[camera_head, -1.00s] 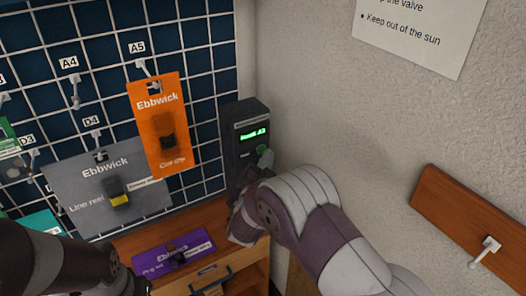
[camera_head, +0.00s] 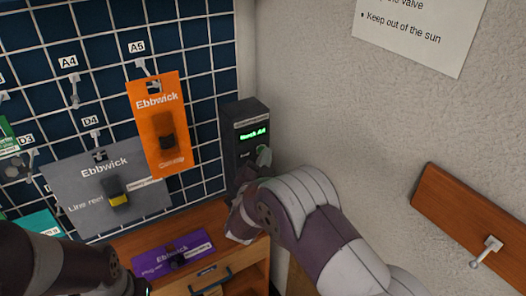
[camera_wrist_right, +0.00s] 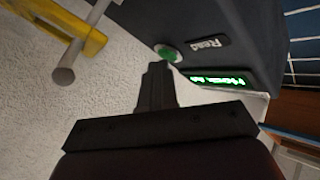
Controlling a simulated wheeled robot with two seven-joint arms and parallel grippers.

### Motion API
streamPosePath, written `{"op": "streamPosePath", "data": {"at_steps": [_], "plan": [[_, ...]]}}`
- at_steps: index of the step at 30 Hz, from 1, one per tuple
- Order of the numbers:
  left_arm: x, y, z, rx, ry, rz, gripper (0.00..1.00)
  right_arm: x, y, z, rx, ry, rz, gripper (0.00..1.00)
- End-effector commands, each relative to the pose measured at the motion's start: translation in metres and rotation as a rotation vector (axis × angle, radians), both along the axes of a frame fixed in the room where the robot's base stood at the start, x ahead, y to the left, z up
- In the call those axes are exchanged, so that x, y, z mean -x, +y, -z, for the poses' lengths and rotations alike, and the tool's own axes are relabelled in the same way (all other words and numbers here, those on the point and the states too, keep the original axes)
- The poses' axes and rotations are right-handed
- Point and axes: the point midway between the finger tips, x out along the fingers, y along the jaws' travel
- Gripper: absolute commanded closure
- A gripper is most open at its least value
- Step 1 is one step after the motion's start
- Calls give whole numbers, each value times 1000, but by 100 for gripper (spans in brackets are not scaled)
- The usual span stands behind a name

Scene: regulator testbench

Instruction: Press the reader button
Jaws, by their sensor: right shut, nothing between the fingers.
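The reader (camera_head: 238,122) is a dark upright box at the right end of the pegboard, with a lit green display. Its round green button (camera_wrist_right: 168,52) sits beside a "Read" label in the right wrist view. The reader's dark body also shows there (camera_wrist_right: 235,18). My right gripper (camera_wrist_right: 159,68) is shut and empty, its fingertips right at the button's edge. I cannot tell whether they touch it. In the head view my right wrist hides the lower part of the reader. My left arm enters at the lower left; its gripper is out of view.
Orange (camera_head: 158,105), grey (camera_head: 75,178) and purple (camera_head: 150,262) Ebbwick packs are near the reader; the first two hang on the pegboard, the purple one lies on the wooden cabinet. A wooden board with a hook (camera_head: 455,215) is on the right wall.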

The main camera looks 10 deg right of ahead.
Motion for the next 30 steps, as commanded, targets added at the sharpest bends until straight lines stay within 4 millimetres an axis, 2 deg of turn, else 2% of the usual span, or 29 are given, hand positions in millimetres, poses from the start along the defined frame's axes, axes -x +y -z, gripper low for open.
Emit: {"op": "streamPosePath", "data": {"at_steps": [7,15,24,30], "plan": [[0,0,0,0,0,0,100,3,-1,0,0,0,-1,100],[0,0,0,0,0,0,100,16,-5,0,0,0,-1,100],[0,0,0,0,0,0,100,18,-6,0,0,0,-1,100],[0,0,-2,0,0,0,100,34,-12,-1,0,0,-1,100]]}}
